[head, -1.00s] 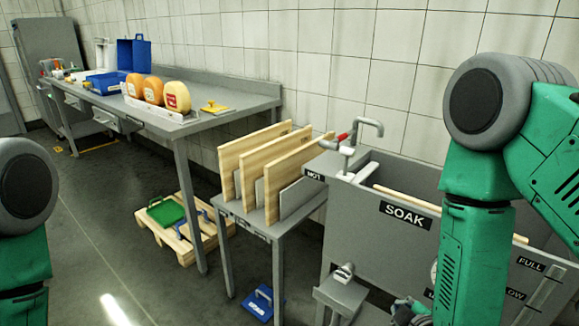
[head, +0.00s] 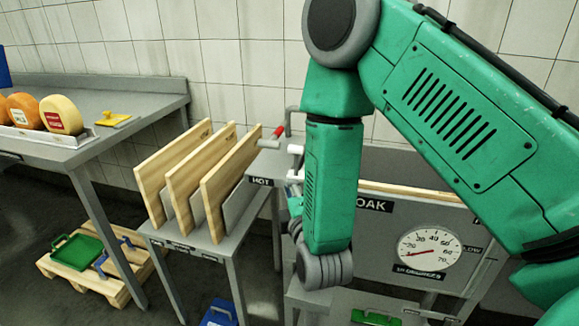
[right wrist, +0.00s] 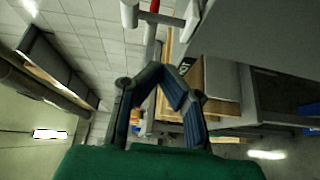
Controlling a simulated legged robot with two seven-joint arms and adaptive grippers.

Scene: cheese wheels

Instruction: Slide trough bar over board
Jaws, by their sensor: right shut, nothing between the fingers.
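The grey trough with the SOAK label (head: 375,204) stands at right in the head view, partly hidden by my right arm. The pale wooden edge of a board (head: 415,191) shows along its top. I cannot make out the trough bar for certain; my arm covers part of the trough. My right gripper (head: 294,195) is mostly hidden behind my arm, near the trough's left end by the HOT label. In the right wrist view its fingers (right wrist: 172,70) are closed together and empty, with pale wood and grey metal beyond. My left gripper is not in view.
Several boards (head: 183,175) stand upright in a rack left of the trough. A red-handled tap (head: 277,132) is close to my right gripper. A gauge (head: 430,249) is on the trough front. Cheese wheels (head: 62,114) sit on the left table. A pallet (head: 110,288) lies on the floor.

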